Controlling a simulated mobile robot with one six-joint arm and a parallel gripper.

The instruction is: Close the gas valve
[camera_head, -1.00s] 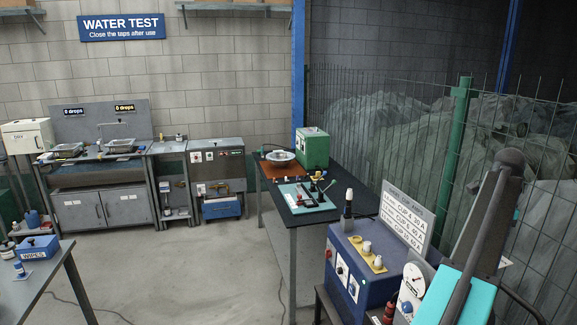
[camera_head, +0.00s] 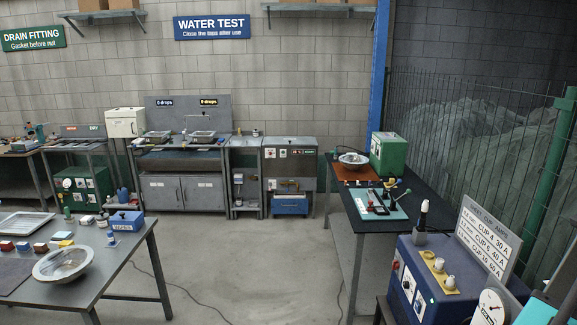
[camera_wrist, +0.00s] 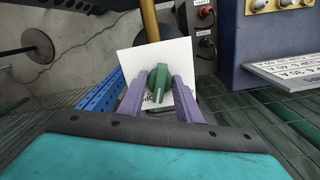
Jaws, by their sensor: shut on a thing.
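The gas valve shows in the wrist view as a green handle (camera_wrist: 159,84) in front of a white square plate (camera_wrist: 131,62). A yellow pipe (camera_wrist: 149,20) runs up behind the plate. The handle stands nearly upright in the picture. Dark lettering on the plate is partly hidden by the handle and the left finger. My gripper (camera_wrist: 161,78) has its two purple fingers on either side of the handle and is shut on it.
A blue power unit (camera_head: 430,278) with knobs and a cup-amps sign (camera_head: 487,238) stands close by. Red and black sockets (camera_wrist: 206,14) are near the pipe in the wrist view. A green mesh fence (camera_head: 480,130) lies at the right.

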